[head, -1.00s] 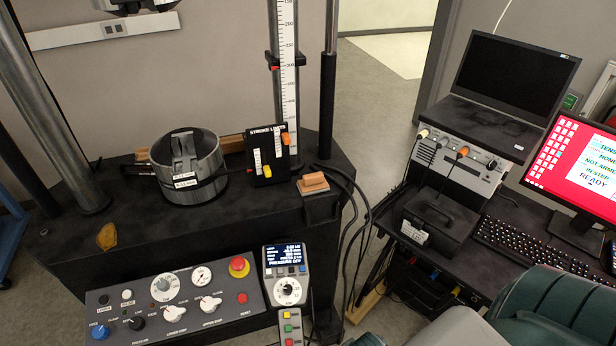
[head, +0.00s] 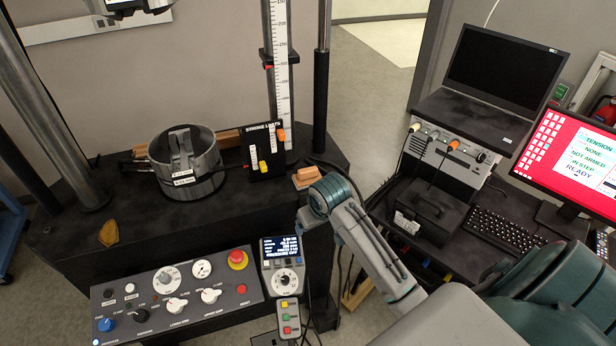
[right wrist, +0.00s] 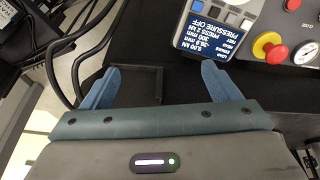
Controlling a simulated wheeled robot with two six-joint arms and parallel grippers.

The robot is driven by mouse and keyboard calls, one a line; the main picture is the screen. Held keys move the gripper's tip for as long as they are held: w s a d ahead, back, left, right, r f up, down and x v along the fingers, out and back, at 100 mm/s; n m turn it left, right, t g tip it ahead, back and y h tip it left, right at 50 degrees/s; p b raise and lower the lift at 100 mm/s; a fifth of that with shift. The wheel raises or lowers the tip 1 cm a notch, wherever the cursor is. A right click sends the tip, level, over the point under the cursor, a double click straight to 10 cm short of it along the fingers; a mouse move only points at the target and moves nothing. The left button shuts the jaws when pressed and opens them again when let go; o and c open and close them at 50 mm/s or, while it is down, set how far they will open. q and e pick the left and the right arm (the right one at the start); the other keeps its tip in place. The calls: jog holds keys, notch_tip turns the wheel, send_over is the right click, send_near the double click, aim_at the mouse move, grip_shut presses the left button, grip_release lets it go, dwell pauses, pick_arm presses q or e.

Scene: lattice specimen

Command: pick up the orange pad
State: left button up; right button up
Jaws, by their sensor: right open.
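The orange pad (head: 306,174) lies on a small block at the front right corner of the dark machine base in the head view. My right arm reaches in from the lower right, its rounded wrist just right of and in front of the pad. The right gripper's fingers are not clear in the head view. In the right wrist view my right gripper (right wrist: 159,80) is open, with nothing between its blue fingers but a dark surface with a square outline. The pad does not show there. My left gripper is not in view.
A control panel (head: 180,297) and a handheld pendant (head: 283,278) stand in front of the base (head: 215,225). A metal ring (head: 186,160) and the stroke limits board (head: 264,150) are left of the pad. Black cables hang to its right, before the desk.

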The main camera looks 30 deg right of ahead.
jog(key=m, duration=0.2)
send_near(308, 169)
jog(key=x, duration=0.1)
jog(key=p+x, duration=0.1)
jog(key=x, duration=0.2)
jog(key=shift+w+a+f+p, duration=0.15)
jog(key=shift+a+f+p, duration=0.15)
jog(key=shift+f+p, duration=0.1)
jog(key=shift+w+d+f+p, duration=0.15)
jog(key=shift+f+p, duration=0.35)
jog(key=shift+p, duration=0.05)
jog(key=p+x, duration=0.2)
jog(key=x, duration=0.1)
jog(key=shift+d+f, duration=0.15)
jog(key=shift+d, duration=0.05)
jog(key=shift+w+f, duration=0.2)
jog(key=shift+f, duration=0.35)
jog(key=c, duration=0.6)
